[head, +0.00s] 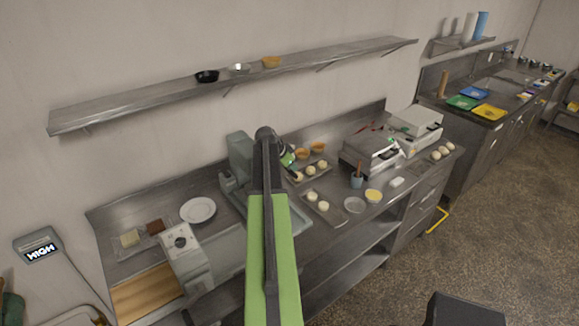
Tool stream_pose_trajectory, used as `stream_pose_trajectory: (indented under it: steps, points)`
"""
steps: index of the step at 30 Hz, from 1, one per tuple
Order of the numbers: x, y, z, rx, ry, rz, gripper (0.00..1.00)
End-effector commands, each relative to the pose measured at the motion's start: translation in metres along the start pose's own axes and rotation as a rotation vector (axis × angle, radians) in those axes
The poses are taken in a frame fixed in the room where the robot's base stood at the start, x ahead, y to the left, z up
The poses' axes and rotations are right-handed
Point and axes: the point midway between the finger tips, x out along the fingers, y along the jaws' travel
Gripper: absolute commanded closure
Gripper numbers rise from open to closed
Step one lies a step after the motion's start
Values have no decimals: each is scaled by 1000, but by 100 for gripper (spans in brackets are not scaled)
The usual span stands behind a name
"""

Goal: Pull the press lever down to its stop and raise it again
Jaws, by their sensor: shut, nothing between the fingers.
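A grey-green machine that looks like the press (239,155) stands at the back of the steel counter, just left of my raised arm. My arm covers its right side, and I cannot make out its lever. My gripper (291,162) is small and partly hidden behind the arm's top joint. It is shut and empty, to the right of the press, over the counter near the buns. I cannot tell whether it touches anything.
Trays of dough balls (324,207) lie to the right of my arm. A steel appliance (368,150) stands farther right. A long shelf (150,101) runs above.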

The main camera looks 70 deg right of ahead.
Motion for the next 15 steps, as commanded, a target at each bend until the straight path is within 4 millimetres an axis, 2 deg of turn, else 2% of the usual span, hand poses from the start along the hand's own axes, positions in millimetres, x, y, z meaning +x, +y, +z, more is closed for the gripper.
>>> stream_pose_trajectory:
  steps: [1, 3, 9, 12, 15]
  points:
    - [-18, -3, -10, 0, 1, -4, 100]
    - [-32, -6, -18, -2, 4, -12, 100]
    - [-90, -4, -18, -2, 3, -13, 100]
    - [-110, -4, -17, -1, 3, -14, 100]
    - [-121, -4, -15, -2, 3, -14, 100]
